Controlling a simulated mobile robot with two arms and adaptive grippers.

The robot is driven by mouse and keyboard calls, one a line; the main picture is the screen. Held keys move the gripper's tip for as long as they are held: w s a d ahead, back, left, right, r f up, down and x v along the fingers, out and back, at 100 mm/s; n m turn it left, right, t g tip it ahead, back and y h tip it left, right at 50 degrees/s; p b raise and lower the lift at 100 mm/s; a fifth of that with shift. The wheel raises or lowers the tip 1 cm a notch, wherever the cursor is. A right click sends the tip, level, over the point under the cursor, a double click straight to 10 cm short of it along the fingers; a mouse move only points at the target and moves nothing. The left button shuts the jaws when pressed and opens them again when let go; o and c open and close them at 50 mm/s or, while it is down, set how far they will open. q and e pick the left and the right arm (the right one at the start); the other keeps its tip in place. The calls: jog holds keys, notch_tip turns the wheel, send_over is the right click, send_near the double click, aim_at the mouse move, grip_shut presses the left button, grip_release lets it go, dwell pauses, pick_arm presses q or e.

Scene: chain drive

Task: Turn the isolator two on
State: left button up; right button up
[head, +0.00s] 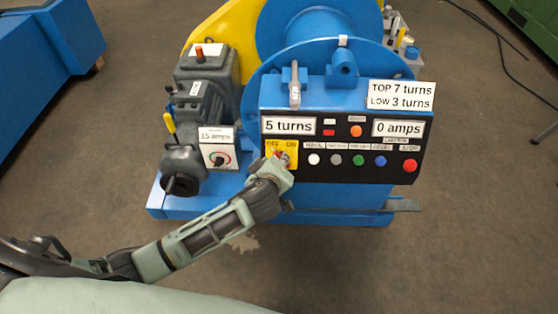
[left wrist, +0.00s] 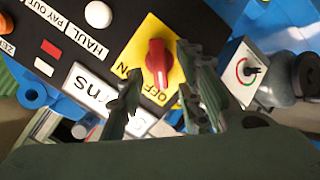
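A red rotary knob (left wrist: 158,62) sits on a yellow plate (left wrist: 177,75) marked OFF and ON. In the left wrist view one end of the knob points toward the OFF lettering. In the head view the yellow plate (head: 270,153) is at the left end of the black panel, its knob mostly hidden by my gripper. My left gripper (head: 282,163) is right in front of it. In the left wrist view my left gripper (left wrist: 161,66) is open, one finger to each side of the knob; contact cannot be told. No label reading isolator two is legible. My right gripper is not in view.
The black panel (head: 345,176) has several push buttons, including a red one (head: 410,166) at the right. A white box (head: 219,157) with a round dial, under a "15 amps" sign, stands just left.

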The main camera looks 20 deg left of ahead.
pick_arm(q)
jog(key=shift+x, duration=1.25)
jog(key=shift+c, duration=0.5)
grip_shut()
